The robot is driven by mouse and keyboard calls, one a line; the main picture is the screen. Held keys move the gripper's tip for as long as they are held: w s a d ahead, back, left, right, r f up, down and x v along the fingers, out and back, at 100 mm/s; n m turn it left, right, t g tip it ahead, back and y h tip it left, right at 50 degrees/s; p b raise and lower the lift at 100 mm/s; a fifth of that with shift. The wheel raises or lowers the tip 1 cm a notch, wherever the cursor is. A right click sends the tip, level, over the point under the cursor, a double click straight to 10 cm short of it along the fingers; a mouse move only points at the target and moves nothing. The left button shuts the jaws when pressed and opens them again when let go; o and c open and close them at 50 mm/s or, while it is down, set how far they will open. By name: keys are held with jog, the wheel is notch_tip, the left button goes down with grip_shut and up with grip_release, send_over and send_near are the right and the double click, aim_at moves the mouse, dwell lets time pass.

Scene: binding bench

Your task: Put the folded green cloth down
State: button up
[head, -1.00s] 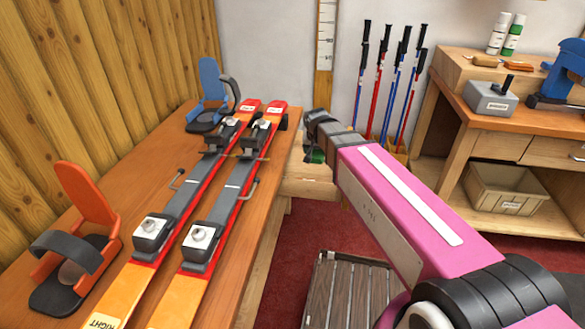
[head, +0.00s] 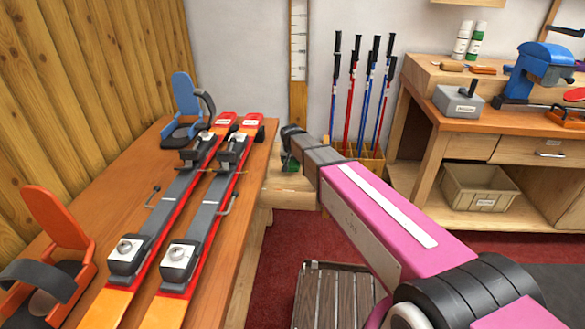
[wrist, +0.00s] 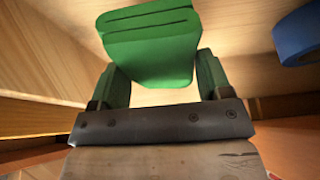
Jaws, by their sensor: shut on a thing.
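The folded green cloth (wrist: 150,45) is between the two fingers of my gripper (wrist: 160,72) in the wrist view. The gripper is shut on it, and the cloth sticks out beyond the fingertips, with fold lines across its far end. Pale wood lies behind it; I cannot tell whether the cloth touches that wood. In the head view my gripper is mostly hidden behind my arm's dark end, where only a small patch of green (head: 290,162) shows, beside the right edge of the ski bench.
A pair of orange-red skis (head: 215,205) lies on the wooden bench (head: 110,190) at left, with an orange binding (head: 55,225) and a blue one (head: 185,95). A blue round object (wrist: 299,36) is near the cloth. A slatted crate (head: 335,297) stands on the red floor.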

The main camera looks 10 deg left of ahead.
jog(key=shift+f, duration=1.95)
jog(key=shift+f, duration=0.1)
jog(key=o, duration=0.9)
jog(key=v, duration=1.2)
